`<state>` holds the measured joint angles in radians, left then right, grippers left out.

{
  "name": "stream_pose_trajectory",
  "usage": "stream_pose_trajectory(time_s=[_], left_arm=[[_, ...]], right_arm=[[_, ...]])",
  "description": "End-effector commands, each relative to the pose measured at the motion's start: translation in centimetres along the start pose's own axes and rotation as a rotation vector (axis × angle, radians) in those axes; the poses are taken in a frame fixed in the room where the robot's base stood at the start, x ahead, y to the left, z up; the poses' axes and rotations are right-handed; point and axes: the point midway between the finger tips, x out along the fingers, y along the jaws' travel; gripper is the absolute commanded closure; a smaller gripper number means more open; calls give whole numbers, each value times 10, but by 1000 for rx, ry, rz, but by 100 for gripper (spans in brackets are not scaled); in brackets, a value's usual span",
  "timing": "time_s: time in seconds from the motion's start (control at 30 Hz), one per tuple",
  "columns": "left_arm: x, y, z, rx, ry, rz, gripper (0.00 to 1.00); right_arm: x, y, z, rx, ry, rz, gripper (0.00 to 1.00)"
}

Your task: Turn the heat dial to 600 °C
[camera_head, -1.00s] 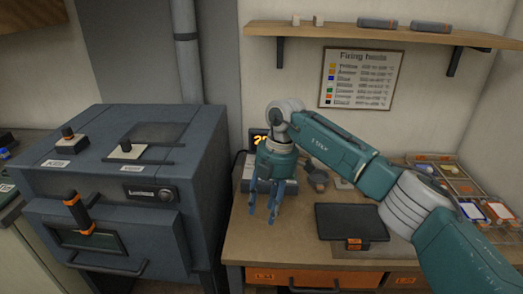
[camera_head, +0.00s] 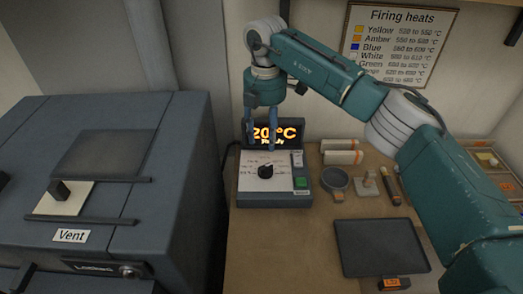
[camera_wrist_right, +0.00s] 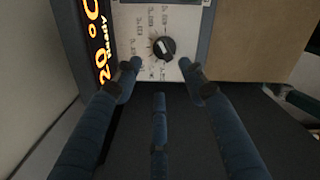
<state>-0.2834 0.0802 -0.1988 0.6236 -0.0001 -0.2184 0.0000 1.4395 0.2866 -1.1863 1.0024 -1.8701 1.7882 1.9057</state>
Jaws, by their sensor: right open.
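The heat dial (camera_head: 266,171) is a round black knob on the pale face of the control box (camera_head: 249,191). It also shows in the right wrist view (camera_wrist_right: 165,47), with a white pointer mark and a ring of small printed values too blurred to read. The display (camera_head: 290,131) behind it reads 20 °C and Ready in orange. My right gripper (camera_head: 262,140) hangs above the back of the box, pointing down. In the right wrist view its blue fingers (camera_wrist_right: 160,75) are spread and empty, with the dial just beyond the tips, apart from them. My left gripper is not in view.
A green button (camera_head: 301,183) sits on the box, right of the dial. The grey kiln (camera_head: 180,190) stands left. A firing heats chart (camera_head: 398,42) hangs behind.

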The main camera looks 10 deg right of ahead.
Motion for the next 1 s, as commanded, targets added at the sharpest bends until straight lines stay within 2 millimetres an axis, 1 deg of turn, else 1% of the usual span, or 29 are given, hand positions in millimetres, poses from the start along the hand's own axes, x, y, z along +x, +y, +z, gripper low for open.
stream_pose_trajectory(time_s=[0.03, 0.1, 0.2, 0.27, 0.43, 0.6, 0.7, 0.77, 1.0], left_arm=[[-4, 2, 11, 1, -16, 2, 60], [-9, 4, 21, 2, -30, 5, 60], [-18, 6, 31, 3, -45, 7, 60], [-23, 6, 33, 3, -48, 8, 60], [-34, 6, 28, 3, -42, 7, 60], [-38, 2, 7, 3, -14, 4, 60], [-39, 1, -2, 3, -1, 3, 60], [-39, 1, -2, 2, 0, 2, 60], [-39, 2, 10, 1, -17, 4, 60]], right_arm=[[5, -1, 0, 0, 0, -4, 58], [13, -1, 0, 0, 0, -5, 58], [31, -2, 0, 0, 2, -7, 58], [43, -2, 0, 1, 1, -7, 58], [74, -2, 0, 0, 0, -5, 58], [96, -1, -1, 0, 1, -4, 58], [102, 0, 0, 0, 0, -1, 58], [104, -1, 0, 0, 0, -1, 58], [105, -1, 0, -1, 0, -1, 58]])
